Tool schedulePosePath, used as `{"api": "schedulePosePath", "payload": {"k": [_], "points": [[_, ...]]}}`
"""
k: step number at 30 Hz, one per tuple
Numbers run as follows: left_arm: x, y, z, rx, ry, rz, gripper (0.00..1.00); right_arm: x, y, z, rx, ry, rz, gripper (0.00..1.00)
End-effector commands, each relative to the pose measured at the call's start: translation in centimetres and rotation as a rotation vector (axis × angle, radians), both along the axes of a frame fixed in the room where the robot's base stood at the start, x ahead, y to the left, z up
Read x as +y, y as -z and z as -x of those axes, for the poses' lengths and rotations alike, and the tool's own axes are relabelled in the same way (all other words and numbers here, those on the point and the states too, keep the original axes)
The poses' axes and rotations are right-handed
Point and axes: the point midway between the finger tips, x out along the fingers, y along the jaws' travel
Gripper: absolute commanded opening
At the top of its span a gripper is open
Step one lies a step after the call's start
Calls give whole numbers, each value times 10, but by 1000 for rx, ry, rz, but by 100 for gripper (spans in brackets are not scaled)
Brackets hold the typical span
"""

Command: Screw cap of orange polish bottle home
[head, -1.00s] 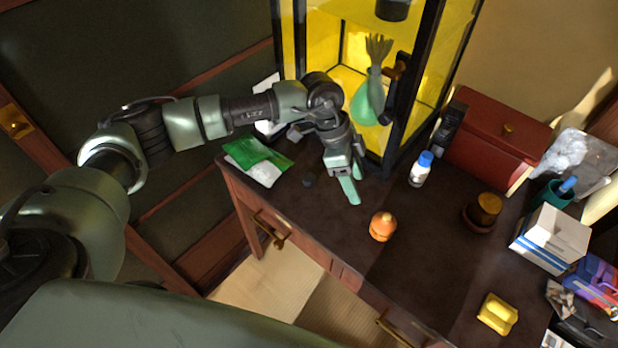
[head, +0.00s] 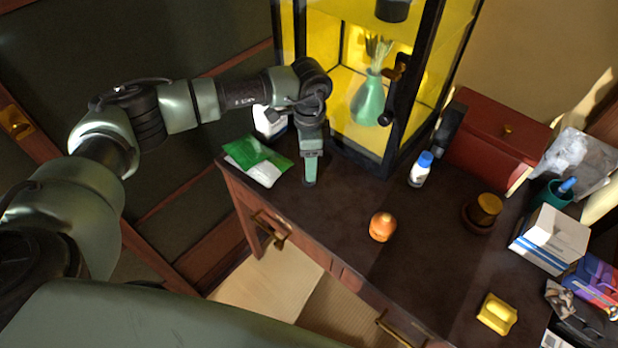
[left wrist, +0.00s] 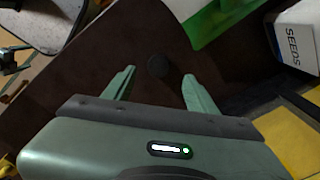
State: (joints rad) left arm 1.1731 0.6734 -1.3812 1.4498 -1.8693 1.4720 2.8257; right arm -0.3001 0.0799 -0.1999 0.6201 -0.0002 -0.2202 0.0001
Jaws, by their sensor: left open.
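A small rounded orange object (head: 382,227), which looks like the orange polish bottle, stands on the dark desk (head: 345,215); no cap shows clearly on it. A dark round piece that looks like a cap lies on the desk in the left wrist view (left wrist: 158,66). In the head view my left gripper hides it. My left gripper (head: 310,182) points down over the desk, left of the orange object. In the left wrist view its fingers (left wrist: 160,84) are apart and empty, with the dark piece just beyond and between their tips. My right gripper is not in view.
A yellow-lit cabinet (head: 398,140) stands behind. A white bottle with a blue cap (head: 420,170), brown pot (head: 484,211) and yellow object (head: 497,313) stand rightward. The desk's middle is mostly clear.

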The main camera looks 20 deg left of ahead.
Motion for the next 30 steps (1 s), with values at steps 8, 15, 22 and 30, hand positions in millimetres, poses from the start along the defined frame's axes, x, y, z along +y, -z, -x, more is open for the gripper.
{"api": "schedulePosePath", "payload": {"k": [8,15,22,30], "points": [[0,2,0,0,1,0,57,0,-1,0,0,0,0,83],[0,36,3,2,0,0,57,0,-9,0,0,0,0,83],[0,52,3,0,0,0,57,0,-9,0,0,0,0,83],[0,52,2,0,0,0,57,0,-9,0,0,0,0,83]]}}
